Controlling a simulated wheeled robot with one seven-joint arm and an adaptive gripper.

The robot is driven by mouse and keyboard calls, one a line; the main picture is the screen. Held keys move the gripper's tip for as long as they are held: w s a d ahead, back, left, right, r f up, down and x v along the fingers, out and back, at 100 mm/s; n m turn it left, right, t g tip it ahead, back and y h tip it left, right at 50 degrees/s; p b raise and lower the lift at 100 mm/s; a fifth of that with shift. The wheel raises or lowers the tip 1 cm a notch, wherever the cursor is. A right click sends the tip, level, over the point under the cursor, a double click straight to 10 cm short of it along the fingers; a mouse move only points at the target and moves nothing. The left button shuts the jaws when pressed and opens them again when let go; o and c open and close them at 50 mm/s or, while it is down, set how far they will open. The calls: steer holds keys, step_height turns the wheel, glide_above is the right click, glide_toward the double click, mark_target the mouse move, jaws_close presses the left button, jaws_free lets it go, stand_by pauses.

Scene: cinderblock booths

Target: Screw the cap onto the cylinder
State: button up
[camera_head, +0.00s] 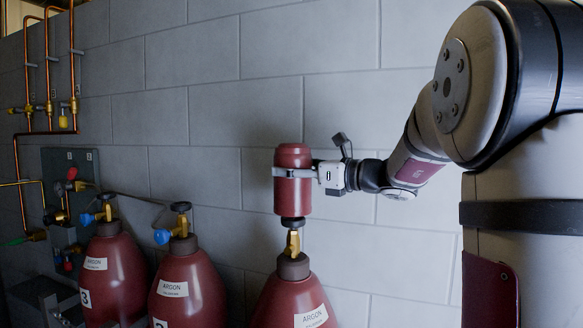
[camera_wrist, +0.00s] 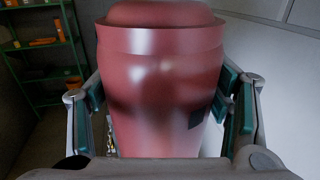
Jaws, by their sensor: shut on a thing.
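The cap (camera_head: 293,196) is a dark red, domed cylinder shape, held upright. In the head view it is above the brass valve (camera_head: 293,240) of the nearest dark red argon cylinder (camera_head: 290,300). The cap's lower edge is close to the black valve top; I cannot tell whether they touch. My gripper (camera_head: 297,172) is shut around the cap's upper half from the right. In the wrist view the cap (camera_wrist: 160,85) fills the middle, between the two green-padded fingers. The cylinder's lower part is out of frame.
Two more argon cylinders (camera_head: 115,275) (camera_head: 188,285) with blue-knobbed valves stand to the left. A dark wall panel (camera_head: 75,180) and copper pipes (camera_head: 48,70) are at far left. A cinderblock wall (camera_head: 210,115) is behind. A green shelf (camera_wrist: 40,60) shows in the wrist view.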

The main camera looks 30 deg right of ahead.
mark_target(304, 226)
steer(key=shift+f+b, duration=2.95)
steer(key=shift+f, duration=3.55)
steer(key=shift+f, duration=0.1)
steer(key=o, duration=2)
steer(key=shift+o, duration=0.2)
steer(key=shift+s+f, duration=0.1)
steer(key=shift+f, duration=0.05)
steer(key=v, duration=1.2)
